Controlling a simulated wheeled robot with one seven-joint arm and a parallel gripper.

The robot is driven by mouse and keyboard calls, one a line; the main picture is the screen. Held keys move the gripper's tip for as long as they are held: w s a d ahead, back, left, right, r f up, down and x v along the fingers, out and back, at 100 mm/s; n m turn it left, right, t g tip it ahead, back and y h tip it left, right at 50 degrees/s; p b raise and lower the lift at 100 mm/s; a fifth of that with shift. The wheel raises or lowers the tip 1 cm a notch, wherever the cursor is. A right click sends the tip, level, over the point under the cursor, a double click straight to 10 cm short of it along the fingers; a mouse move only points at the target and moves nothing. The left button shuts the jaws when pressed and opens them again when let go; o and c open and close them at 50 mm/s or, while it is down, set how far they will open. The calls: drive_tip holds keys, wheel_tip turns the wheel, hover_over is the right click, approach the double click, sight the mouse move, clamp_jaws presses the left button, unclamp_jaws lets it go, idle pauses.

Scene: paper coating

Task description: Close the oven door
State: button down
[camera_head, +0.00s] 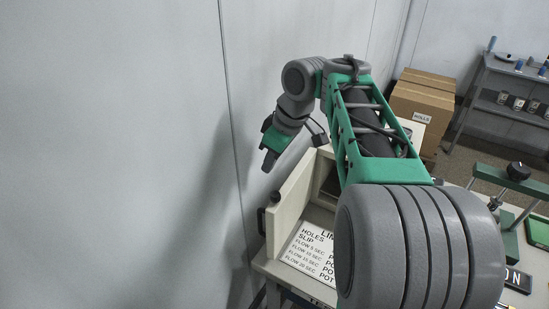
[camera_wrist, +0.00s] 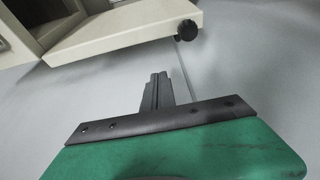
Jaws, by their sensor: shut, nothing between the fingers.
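The oven door (camera_head: 290,199) is a cream panel that stands open, swung out toward the left wall. A dark knob and handle (camera_head: 262,221) sit on its outer side. In the wrist view the door (camera_wrist: 125,33) crosses the top, with a black knob (camera_wrist: 187,30) at its right end. The oven's cavity (camera_head: 329,186) shows partly behind my arm. My gripper (camera_head: 267,163) is shut and empty, to the left of the door and above it, apart from it. In the wrist view its closed fingers (camera_wrist: 157,92) point toward the door without touching.
A printed sign (camera_head: 308,252) lies on the bench beside the door. Cardboard boxes (camera_head: 423,100) stand behind the oven. A grey shelf (camera_head: 507,88) and a green press (camera_head: 510,190) are on the right. The grey wall is close on the left.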

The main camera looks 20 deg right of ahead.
sight(286, 196)
drive_tip(key=f, duration=0.1)
drive_tip(key=s+d+f, duration=0.1)
drive_tip(key=f, duration=0.1)
drive_tip(key=f+p, duration=0.1)
drive_tip(key=f, duration=0.1)
drive_tip(key=shift+s+d, duration=0.2)
drive_tip(key=shift+s, duration=0.15)
drive_tip(key=shift+s, duration=0.1)
